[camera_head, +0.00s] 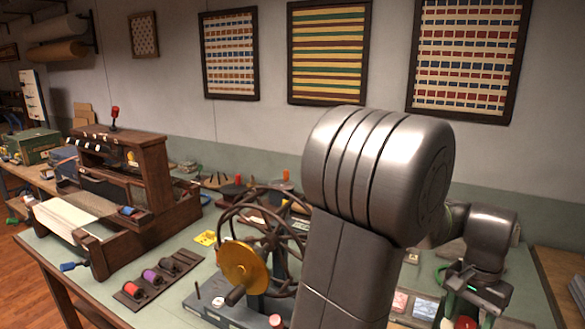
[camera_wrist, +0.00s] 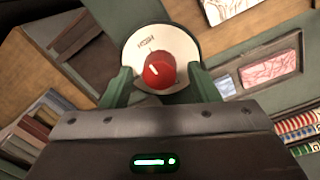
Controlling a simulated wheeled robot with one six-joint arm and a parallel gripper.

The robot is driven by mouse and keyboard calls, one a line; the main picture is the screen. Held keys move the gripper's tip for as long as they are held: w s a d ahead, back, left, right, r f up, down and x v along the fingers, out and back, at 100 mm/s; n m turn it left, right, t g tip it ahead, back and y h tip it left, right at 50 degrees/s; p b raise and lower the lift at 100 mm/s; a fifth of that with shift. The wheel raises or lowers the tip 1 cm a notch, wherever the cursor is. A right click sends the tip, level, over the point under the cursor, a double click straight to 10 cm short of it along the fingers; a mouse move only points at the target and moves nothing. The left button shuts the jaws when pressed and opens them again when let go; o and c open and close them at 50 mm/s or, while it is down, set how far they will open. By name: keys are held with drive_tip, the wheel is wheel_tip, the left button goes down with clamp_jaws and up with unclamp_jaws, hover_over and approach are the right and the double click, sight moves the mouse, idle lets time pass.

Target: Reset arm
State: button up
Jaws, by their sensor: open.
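My arm rises large through the middle of the head view and bends to the right. My gripper (camera_head: 474,302) points down over the right part of the green-topped table (camera_head: 205,262). In the wrist view its two green fingers stand apart, with the gripper (camera_wrist: 163,88) open. A red knob (camera_wrist: 159,71) on a round white dial shows between and just beyond the fingers. I cannot tell whether the fingers touch it. A red part also shows below the gripper in the head view, partly cut off by the frame edge.
A wooden loom (camera_head: 150,185) stands on the left. A spoked wheel with a gold disc (camera_head: 242,264) stands left of my arm. A rack of coloured spools (camera_head: 152,278) lies near the front edge. Small framed cards (camera_head: 425,307) lie beside my gripper. Woven panels (camera_head: 328,52) hang behind.

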drive_tip(key=n+b, duration=0.1)
drive_tip(key=n, duration=0.3)
drive_tip(key=shift+n+b, duration=0.5)
drive_tip(key=shift+n, duration=1)
drive_tip(key=shift+r, duration=0.1)
